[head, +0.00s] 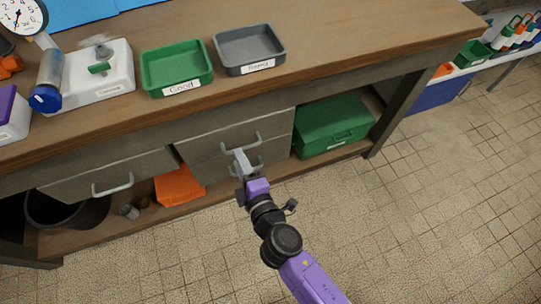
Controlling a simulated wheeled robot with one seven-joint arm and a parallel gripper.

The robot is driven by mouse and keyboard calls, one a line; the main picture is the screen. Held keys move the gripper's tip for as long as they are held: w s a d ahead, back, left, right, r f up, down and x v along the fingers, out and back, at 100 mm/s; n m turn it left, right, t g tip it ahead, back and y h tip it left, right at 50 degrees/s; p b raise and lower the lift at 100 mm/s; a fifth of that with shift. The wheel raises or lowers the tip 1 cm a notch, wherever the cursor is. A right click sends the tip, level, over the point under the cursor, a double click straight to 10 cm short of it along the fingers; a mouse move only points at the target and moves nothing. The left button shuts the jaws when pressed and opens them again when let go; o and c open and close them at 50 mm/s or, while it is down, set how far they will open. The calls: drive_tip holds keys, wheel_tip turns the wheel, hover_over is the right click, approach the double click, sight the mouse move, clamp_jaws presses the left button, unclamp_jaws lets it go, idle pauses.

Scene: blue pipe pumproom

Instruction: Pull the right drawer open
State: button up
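The workbench has a left drawer (72,188) with a bar handle (112,190). I see no clear opening above the upper right front.
A green box (333,126) stands on the lower shelf, right of the drawers. An orange item (178,186) and a black bin (65,212) are below. Green (177,87) and grey (249,69) trays stand on the worktop. The tiled floor (430,215) in front is clear.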

sight(244, 147)
drive_tip(key=shift+n+h, duration=0.6)
drive_tip(key=shift+n, duration=0.1)
drive_tip(key=shift+w+d+f+b, duration=0.15)
drive_tip(key=shift+w+f, duration=0.5)
drive_tip(key=shift+w, duration=0.5)
drive_tip(key=shift+w+d+f+b, duration=0.15)
drive_tip(key=shift+w+f, duration=0.5)
drive_tip(key=shift+w, duration=0.55)
drive_tip(key=shift+w+d+f+b, duration=0.15)
drive_tip(key=shift+w+f, duration=0.5)
drive_tip(key=shift+w, duration=0.5)
drive_tip(key=shift+c, duration=0.2)
clamp_jaws()
